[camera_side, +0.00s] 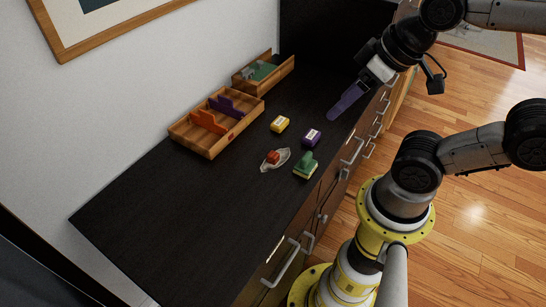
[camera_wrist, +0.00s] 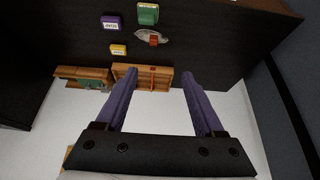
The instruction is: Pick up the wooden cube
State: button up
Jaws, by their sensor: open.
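A small reddish-brown block (camera_side: 272,157), which looks like the wooden cube, sits on a clear oval dish (camera_side: 283,154) on the dark desk top. In the wrist view the block (camera_wrist: 153,40) and the dish (camera_wrist: 140,34) show near the top, beyond the fingertips. My gripper (camera_side: 335,114) has purple fingers and hangs above the desk's right edge, up and to the right of the block and well apart from it. In the wrist view my gripper (camera_wrist: 158,75) is open, with nothing between its fingers.
A green-and-cream block (camera_side: 306,166), a purple block (camera_side: 312,137) and a yellow block (camera_side: 280,124) stand near the dish. A wooden divided tray (camera_side: 205,148) and a smaller wooden box (camera_side: 285,70) lie by the wall. The desk's near left part is bare.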

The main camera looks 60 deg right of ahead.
jog(key=m+g, duration=0.6)
jog(key=m, duration=1.2)
send_over(273, 154)
jog(key=f, duration=2)
jog(key=shift+a, duration=0.35)
jog(key=shift+d+f, duration=0.2)
jog(key=shift+f, duration=1.1)
jog(key=shift+d+f, duration=0.15)
jog(key=shift+f, duration=1.15)
